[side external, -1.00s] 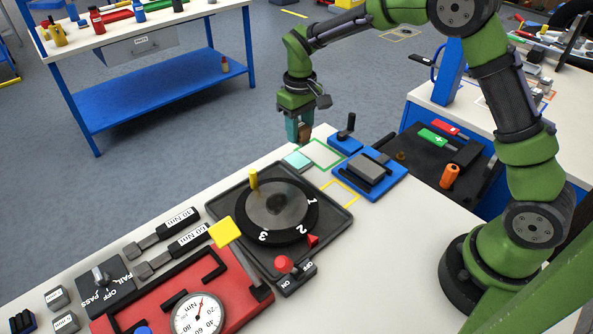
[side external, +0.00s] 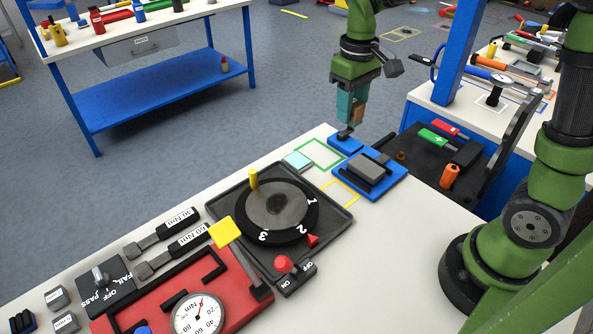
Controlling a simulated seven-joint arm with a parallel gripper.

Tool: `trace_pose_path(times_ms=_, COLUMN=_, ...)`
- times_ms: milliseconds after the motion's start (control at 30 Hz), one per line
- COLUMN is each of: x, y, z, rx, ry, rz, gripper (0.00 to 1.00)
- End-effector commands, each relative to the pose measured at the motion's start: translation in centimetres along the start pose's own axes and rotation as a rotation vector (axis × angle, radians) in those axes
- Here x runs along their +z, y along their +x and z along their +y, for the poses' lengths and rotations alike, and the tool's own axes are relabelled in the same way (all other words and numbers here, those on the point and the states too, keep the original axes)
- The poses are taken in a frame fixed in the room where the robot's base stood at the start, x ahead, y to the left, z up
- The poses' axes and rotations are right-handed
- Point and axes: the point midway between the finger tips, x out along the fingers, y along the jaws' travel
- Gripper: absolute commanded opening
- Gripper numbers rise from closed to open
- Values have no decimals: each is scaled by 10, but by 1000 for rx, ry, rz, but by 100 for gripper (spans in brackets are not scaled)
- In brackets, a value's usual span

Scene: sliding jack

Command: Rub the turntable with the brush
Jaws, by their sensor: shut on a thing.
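The turntable (side external: 297,228) is a dark disc with a grey centre and white numbers, set in a black square tray (side external: 335,226). A yellow peg (side external: 254,182) stands upright at its far rim. My gripper (side external: 348,122) is well beyond the turntable, at the far right corner of the table, pointing down. Its fingers are shut on the black handle (side external: 344,133) of a small blue block (side external: 342,145) and cover the handle's upper part. A brownish patch shows by the fingers; I cannot tell what it is. I cannot make out a brush.
A blue jack (side external: 382,185) with a grey block on top stands close to the small blue block. A red-knobbed switch (side external: 288,267), a yellow flag (side external: 225,233) and a red gauge case (side external: 150,312) lie nearer. The table's right front is clear.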

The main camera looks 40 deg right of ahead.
Motion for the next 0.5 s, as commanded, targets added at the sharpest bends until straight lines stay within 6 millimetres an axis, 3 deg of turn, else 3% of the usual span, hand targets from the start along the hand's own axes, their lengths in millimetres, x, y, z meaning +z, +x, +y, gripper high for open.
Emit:
trace_pose_path(times_ms=267, x=0, y=2, z=-9, rx=0, ry=-23, rz=-4, gripper=14)
trace_pose_path(times_ms=367, x=0, y=8, z=-32, rx=0, ry=-85, rz=-19, gripper=14)
trace_pose_path(times_ms=500, x=1, y=23, z=-88, rx=4, ry=-183, rz=-38, gripper=14)
